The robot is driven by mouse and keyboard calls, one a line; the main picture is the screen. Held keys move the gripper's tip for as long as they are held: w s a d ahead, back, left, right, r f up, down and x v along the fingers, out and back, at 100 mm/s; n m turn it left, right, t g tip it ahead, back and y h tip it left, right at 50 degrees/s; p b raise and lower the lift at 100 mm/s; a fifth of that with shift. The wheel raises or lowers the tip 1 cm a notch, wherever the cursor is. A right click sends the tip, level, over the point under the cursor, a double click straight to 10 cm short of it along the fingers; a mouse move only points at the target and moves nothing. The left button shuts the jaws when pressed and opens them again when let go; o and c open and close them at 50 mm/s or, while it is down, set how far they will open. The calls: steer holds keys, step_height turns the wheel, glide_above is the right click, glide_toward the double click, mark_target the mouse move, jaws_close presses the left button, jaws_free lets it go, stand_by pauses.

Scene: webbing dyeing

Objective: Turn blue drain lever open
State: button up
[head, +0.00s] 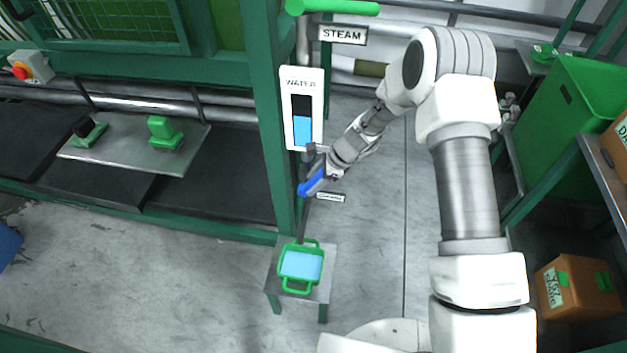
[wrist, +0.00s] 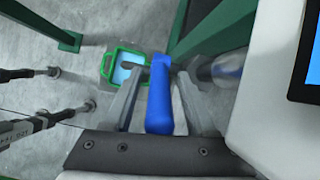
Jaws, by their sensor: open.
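The blue drain lever (head: 312,184) sticks out from the pipe beside the green post, below the water gauge, in the head view. In the wrist view the lever (wrist: 160,95) lies between the two fingers of my gripper (wrist: 162,98). The fingers are open, with one on each side of the lever and gaps showing between. My gripper (head: 326,173) is at the lever in the head view, where its fingertips are hard to make out. A green-rimmed tray (head: 302,247) with blue liquid stands on a small stand below the lever; it also shows in the wrist view (wrist: 106,66).
The water gauge panel (head: 302,90) hangs on the green post (head: 266,110) just above the lever. A STEAM sign (head: 343,35) and pipes are higher up. A metal shelf (head: 120,143) with green blocks is at left. Grey floor is clear around the stand (head: 324,292).

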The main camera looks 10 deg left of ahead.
steer(key=p+v, duration=0.1)
steer(key=v, duration=1.6)
steer(key=shift+d+r, duration=0.15)
steer(key=shift+d, duration=0.05)
steer(key=shift+s+d+f, duration=0.1)
steer(key=shift+d+f, duration=0.05)
steer(key=shift+f, duration=0.2)
steer(key=c, duration=0.4)
steer(key=d+f, duration=0.1)
steer(key=f, duration=0.1)
steer(key=s+d+f+m+y+b, duration=0.1)
steer(key=f, duration=0.1)
steer(key=d+f+g+y+b, duration=0.1)
steer(key=f, duration=0.1)
steer(key=shift+s+d+f, duration=0.25)
steer(key=shift+s+d, duration=0.05)
steer(key=shift+d, duration=0.1)
jaws_close()
steer(key=d+f+m+t+y+b, duration=0.3)
steer(key=d+f+m+y+b, duration=0.15)
steer(key=d+y, duration=0.2)
steer(key=s+a+r+x, duration=0.1)
steer(key=r+x, duration=0.1)
steer(key=x, duration=1.1)
steer(key=shift+w+r+b, duration=0.25)
steer(key=shift+r+b, duration=0.05)
steer(key=shift+r, duration=0.05)
